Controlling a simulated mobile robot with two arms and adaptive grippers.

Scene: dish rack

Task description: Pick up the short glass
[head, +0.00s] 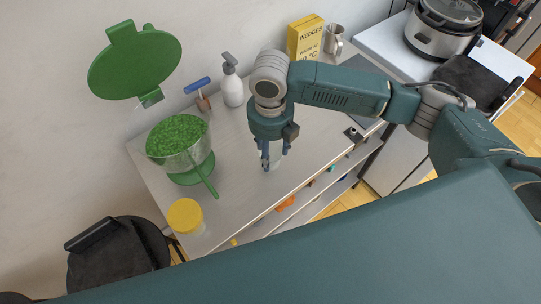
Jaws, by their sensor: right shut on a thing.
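The short glass (273,163) is a small clear glass near the front edge of the counter (240,190). My right gripper (272,155) points down from above and is shut on it, with the fingers on either side. The fingers and wrist hide much of the glass. I cannot tell whether it touches the counter or is slightly lifted. My left gripper is not in view.
Behind stand a soap bottle (232,88), yellow box (305,38) and metal mug (334,40). Counter between bowl and gripper is clear.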

